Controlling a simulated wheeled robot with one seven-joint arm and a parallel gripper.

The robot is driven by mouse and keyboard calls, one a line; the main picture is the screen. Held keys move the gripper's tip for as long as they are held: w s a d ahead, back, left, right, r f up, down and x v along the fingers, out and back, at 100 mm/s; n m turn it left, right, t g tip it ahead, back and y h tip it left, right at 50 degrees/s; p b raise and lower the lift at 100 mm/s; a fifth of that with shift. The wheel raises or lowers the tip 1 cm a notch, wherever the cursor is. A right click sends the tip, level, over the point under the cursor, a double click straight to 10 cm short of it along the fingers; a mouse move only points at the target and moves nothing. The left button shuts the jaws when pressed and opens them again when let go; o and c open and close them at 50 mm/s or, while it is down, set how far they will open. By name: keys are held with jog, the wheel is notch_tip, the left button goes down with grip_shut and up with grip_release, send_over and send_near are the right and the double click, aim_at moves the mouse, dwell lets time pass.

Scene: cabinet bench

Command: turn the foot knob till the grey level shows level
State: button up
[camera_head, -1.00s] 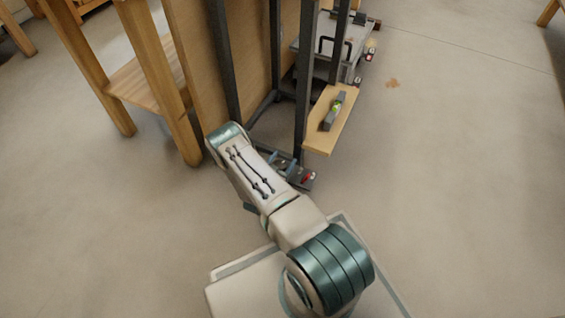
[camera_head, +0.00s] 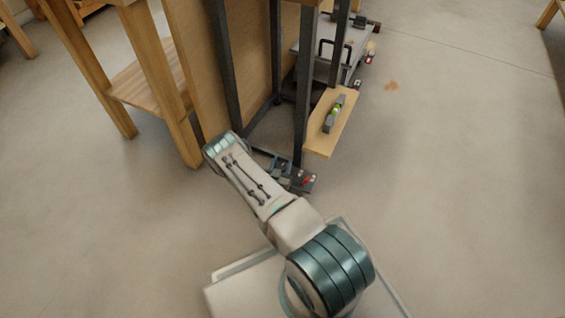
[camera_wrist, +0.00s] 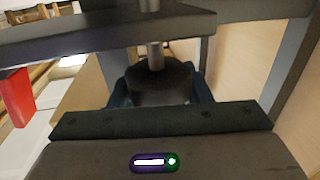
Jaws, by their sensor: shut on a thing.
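The grey level (camera_head: 335,113) lies on a small wooden shelf (camera_head: 318,143) on the frame; its green vial shows, but the bubble is too small to read. In the wrist view the dark round foot knob (camera_wrist: 160,84) sits under a dark bar (camera_wrist: 100,36), on a short metal stem. My gripper (camera_wrist: 160,92) is shut on the knob, with a dark blue finger on each side of it. In the head view my gripper is low by the near foot of the frame, largely hidden by my arm, and the knob cannot be made out.
A dark post (camera_head: 303,90) rises close beside my gripper. A part with a red piece (camera_head: 306,181) sits at the frame's foot. A wooden bench (camera_head: 150,85) stands at left and a grey case (camera_head: 335,65) behind. The floor at right is clear.

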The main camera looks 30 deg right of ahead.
jog(key=n+t+y, duration=0.1)
jog(key=n+y, duration=0.1)
jog(key=n+t+y+p, duration=0.1)
jog(key=n+t+y, duration=0.1)
jog(key=y, duration=0.1)
jog(key=a+n+t+y+p, duration=0.1)
jog(key=n+y, duration=0.1)
jog(key=y, duration=0.1)
jog(key=shift+w, duration=0.15)
jog(key=shift+f+y, duration=0.1)
jog(key=shift+y, duration=0.3)
jog(key=o, duration=1)
